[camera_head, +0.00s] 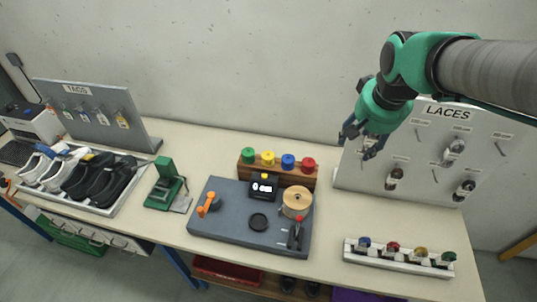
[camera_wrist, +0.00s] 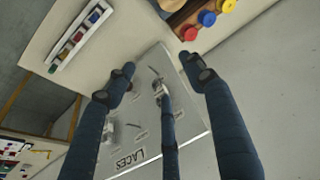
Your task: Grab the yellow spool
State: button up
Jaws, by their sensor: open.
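A yellow spool (camera_head: 267,158) stands upright in a wooden rack (camera_head: 277,174) at the back middle of the table, between a green spool (camera_head: 249,155) and a blue spool (camera_head: 288,161). It also shows at the top of the wrist view (camera_wrist: 189,33). A smaller yellow-gold spool (camera_head: 421,252) sits in the white rack (camera_head: 398,260) at the front right. My gripper (camera_head: 358,141) is open and empty, high in front of the LACES board, up and to the right of the wooden rack. Its spread fingers (camera_wrist: 160,74) show in the wrist view, touching nothing visible.
The LACES board (camera_head: 425,150) with hanging laces stands behind my gripper. A grey fixture (camera_head: 228,228) with an orange handle, small screen and wooden reel lies in front of the wooden rack. A green press, shoe tray (camera_head: 110,208) and TAGS board are at left.

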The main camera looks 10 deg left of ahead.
jog(key=w+a+f+p, duration=0.2)
jog(key=w+a, duration=0.5)
jog(key=w, duration=0.1)
jog(key=n+g+p, duration=0.1)
jog(key=g+p, duration=0.1)
jog(key=p, duration=0.5)
send_over(268, 155)
jog(key=s, duration=0.2)
notch_tip(268, 155, down, 19)
jog(key=shift+w+d+r, duration=0.2)
jog(key=shift+d, duration=0.05)
jog(key=shift+w+a+f+p, duration=0.1)
jog(key=shift+w+f+p, duration=0.1)
jog(key=shift+f, duration=1.2)
jog(key=shift+w+d+f+p, duration=0.1)
jog(key=shift+f+p, duration=0.15)
jog(key=shift+f, duration=1.2)
jog(key=shift+w+a+f+p, duration=0.1)
jog(key=shift+w+f+p, duration=0.1)
jog(key=shift+f, duration=1.2)
jog(key=shift+w+a+f+p, duration=0.15)
jog(key=shift+f+p, duration=0.15)
jog(key=shift+f, duration=1)
jog(key=shift+w+a+f+p, duration=0.15)
jog(key=shift+f+p, duration=0.15)
jog(key=shift+f, duration=1)
